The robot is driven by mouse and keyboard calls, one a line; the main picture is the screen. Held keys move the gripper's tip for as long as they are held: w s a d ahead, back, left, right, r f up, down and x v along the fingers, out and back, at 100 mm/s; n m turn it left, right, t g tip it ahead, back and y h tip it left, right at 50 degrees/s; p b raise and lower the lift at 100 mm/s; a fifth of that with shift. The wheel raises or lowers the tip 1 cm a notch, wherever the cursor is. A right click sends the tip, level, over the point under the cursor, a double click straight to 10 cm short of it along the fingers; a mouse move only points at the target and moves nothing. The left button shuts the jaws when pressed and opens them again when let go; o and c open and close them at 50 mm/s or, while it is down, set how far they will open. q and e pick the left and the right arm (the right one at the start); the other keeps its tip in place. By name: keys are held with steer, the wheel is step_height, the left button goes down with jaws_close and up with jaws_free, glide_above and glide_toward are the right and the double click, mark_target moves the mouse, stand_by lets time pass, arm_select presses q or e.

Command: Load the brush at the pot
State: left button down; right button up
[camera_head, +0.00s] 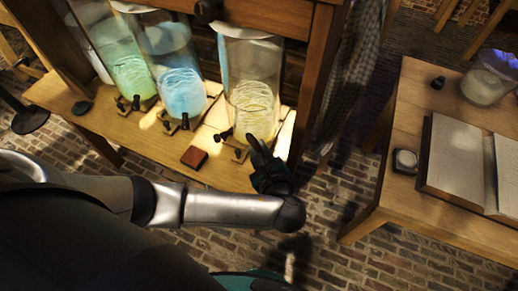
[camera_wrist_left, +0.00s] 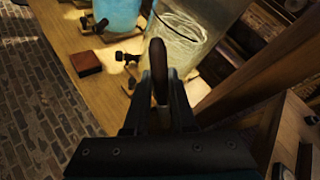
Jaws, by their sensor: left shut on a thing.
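My left gripper (camera_head: 262,163) is in front of the shelf with the jars, close to the jar of pale yellow liquid (camera_head: 254,95). It is shut on a dark brown, rounded, slim thing, which stands up between the fingers in the left wrist view (camera_wrist_left: 158,72). I cannot tell whether this is the brush; no bristles show. No thing is clearly a paint pot. A small pale container (camera_head: 405,161) stands at the left edge of the right table. My right gripper is not in view.
Jars of green (camera_head: 128,70) and blue (camera_head: 180,85) liquid stand left of the yellow one, with small dark taps at their bases. A red-brown block (camera_head: 194,157) lies on the shelf's front. An open book (camera_head: 455,155) and a glass jar (camera_head: 488,82) are on the right table (camera_head: 385,190).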

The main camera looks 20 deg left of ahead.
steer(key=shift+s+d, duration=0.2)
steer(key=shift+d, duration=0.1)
arm_select(q)
steer(key=shift+f+b, duration=0.35)
steer(key=shift+f, duration=0.3)
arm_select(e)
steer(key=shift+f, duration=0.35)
arm_select(q)
steer(key=shift+s+f+p, duration=0.1)
steer(key=shift+f+p, duration=0.05)
steer(key=shift+p, duration=0.15)
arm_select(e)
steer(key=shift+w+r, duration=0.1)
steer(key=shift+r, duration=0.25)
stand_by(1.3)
arm_select(q)
step_height(320, 180, up, 7)
steer(key=p, duration=0.8)
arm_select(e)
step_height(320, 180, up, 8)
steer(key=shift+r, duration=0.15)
arm_select(q)
steer(key=shift+d, duration=0.1)
